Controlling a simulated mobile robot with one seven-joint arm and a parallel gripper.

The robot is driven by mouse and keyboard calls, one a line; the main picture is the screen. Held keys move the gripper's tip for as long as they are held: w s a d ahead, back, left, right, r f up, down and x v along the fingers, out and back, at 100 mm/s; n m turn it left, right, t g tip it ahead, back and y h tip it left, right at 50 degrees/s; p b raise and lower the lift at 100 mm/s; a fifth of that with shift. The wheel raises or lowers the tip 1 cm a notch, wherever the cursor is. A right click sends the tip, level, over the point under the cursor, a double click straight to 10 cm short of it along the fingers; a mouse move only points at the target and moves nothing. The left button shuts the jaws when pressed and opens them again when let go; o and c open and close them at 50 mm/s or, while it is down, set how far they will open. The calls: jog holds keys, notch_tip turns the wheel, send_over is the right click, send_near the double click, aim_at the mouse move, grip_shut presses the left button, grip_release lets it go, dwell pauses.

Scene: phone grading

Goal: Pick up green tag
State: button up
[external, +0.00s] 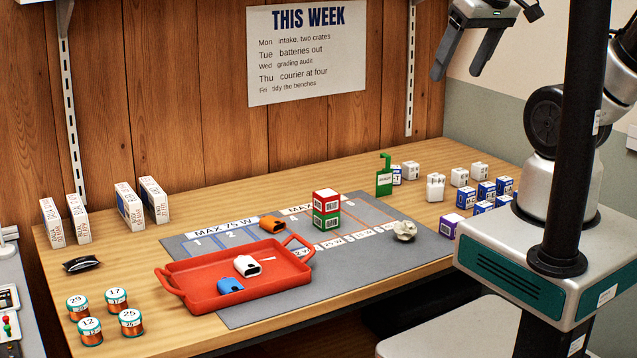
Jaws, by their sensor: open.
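The green tag (384,180) stands upright on the table, just past the back right edge of the grey mat (190,244). It has a flat lower body with a small light label and a thin hooked top. Small white and blue boxes stand close behind and beside it. My gripper (463,70) is at the top right, high above the table and well apart from the tag. Its two fingers are spread, with nothing between them.
A red-and-green box stack (326,221) stands on the mat. A red tray (186,294) holds a white and a blue item. An orange item (272,224) lies behind it. A crumpled white piece (405,231) and a purple box (451,226) lie in front of the tag. Several copper spools (90,331) stand front left.

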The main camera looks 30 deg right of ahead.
jog(key=shift+c, duration=0.2)
jog(key=g+b, duration=0.1)
jog(key=b, duration=1.2)
send_over(389, 164)
jog(key=s, duration=0.5)
notch_tip(389, 164, down, 26)
jog(key=shift+m, duration=0.4)
jog(key=b+x, duration=0.1)
jog(key=x, duration=1)
jog(key=shift+w+f, duration=0.15)
jog(key=shift+f, duration=0.05)
jog(key=shift+b+x, duration=0.4)
jog(key=shift+x, duration=2.55)
jog(key=shift+s, duration=0.2)
jog(key=shift+c, duration=0.3)
jog(key=c, duration=1)
